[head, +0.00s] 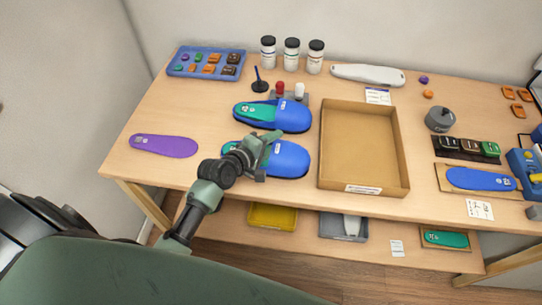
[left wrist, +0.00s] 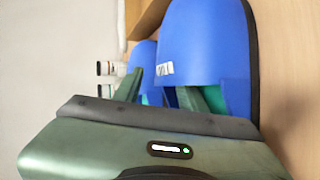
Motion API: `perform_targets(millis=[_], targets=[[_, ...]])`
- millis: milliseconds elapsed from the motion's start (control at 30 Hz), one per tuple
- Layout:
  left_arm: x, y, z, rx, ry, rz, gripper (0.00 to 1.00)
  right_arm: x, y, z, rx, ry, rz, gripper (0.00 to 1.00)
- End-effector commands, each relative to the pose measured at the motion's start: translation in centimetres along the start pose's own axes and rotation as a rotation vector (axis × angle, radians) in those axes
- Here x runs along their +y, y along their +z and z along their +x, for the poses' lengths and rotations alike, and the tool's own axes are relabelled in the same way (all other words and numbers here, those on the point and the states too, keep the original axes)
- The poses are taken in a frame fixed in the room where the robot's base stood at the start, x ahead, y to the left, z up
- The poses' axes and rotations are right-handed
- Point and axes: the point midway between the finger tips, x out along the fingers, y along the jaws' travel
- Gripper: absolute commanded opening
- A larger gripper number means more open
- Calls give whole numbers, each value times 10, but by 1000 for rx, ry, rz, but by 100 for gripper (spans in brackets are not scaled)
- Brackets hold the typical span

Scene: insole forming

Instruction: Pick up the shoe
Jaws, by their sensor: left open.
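Two blue shoes with teal insoles lie on the table, toes to the right in the head view. The far shoe (head: 285,116) is behind the near shoe (head: 289,158). My left gripper (head: 267,150) is open at the near shoe's opening and hides part of it. In the left wrist view, the near shoe (left wrist: 205,40) fills the upper middle, with the far shoe (left wrist: 142,54) behind it. The fingers of the left gripper (left wrist: 165,92) are apart there, one overlapping the near shoe's opening. I cannot tell whether they touch it. My right gripper is not in view.
An open cardboard box (head: 363,147) stands just right of the shoes. A purple insole (head: 164,146) lies at the left. A blue tray (head: 206,63) of small parts and several white bottles (head: 292,56) stand at the back. The table's front left is clear.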

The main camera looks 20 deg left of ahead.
Motion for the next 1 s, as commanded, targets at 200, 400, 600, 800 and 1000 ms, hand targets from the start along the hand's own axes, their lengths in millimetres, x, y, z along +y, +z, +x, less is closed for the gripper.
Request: perform_targets(millis=[200, 400, 600, 800, 1000], targets=[[0, 0, 0, 0, 0, 0, 38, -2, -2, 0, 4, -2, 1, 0], [0, 0, 0, 0, 0, 0, 0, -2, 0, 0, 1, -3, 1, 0], [-2, 0, 0, -1, -3, 0, 0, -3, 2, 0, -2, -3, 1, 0], [-3, 1, 0, -2, -6, 0, 0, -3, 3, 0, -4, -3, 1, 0], [-4, 1, 0, -2, -9, 0, 0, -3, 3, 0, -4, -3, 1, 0]])
